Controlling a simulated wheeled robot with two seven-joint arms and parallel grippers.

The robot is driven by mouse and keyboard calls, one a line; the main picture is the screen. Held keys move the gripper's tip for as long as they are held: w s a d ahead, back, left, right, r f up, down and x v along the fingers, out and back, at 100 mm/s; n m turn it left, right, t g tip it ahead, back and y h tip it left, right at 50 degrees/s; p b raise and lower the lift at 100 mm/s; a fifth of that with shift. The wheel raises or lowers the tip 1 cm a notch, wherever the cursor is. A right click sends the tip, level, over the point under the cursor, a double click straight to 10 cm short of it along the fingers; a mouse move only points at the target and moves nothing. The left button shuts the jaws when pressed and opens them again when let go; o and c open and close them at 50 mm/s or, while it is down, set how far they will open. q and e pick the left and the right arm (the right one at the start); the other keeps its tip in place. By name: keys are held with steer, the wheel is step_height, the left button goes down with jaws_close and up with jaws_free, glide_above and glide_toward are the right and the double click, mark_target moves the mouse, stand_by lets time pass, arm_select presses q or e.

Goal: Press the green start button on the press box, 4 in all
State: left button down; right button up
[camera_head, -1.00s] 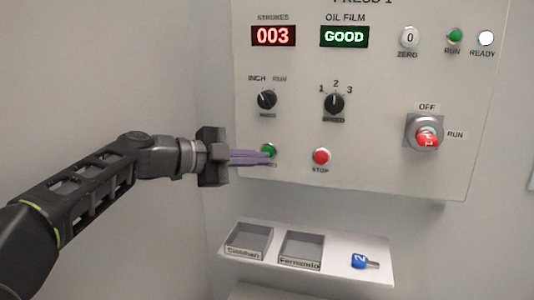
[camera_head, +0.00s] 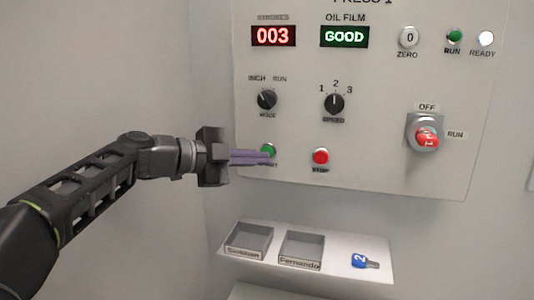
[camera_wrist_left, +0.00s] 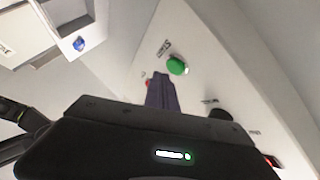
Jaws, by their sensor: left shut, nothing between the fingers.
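The press box (camera_head: 380,160) is a pale panel on the wall. Its green start button (camera_head: 268,150) is at the lower left and also shows in the left wrist view (camera_wrist_left: 177,66). My left gripper (camera_head: 269,159) is shut and empty, its purple fingers pointing at the panel, tips at the button's lower edge in the head view. In the left wrist view the fingertips (camera_wrist_left: 160,76) show beside the button, with a small gap in the picture; I cannot tell whether they touch the panel. The red STROKES display (camera_head: 273,36) reads 003. My right gripper is not in view.
The red stop button (camera_head: 321,156) is right of the start button. The mode knob (camera_head: 267,100) and speed knob (camera_head: 334,104) sit above. Below, a shelf (camera_head: 340,275) carries two labelled trays and a blue key tag (camera_head: 364,261).

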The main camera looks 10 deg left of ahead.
arm_select(q)
steer(key=shift+w+b, duration=0.4)
steer(key=shift+w, duration=0.05)
steer(key=shift+w, duration=0.35)
stand_by(0.8)
steer(key=shift+b, duration=0.35)
steer(key=shift+s+b, duration=0.75)
steer(key=shift+b, duration=0.15)
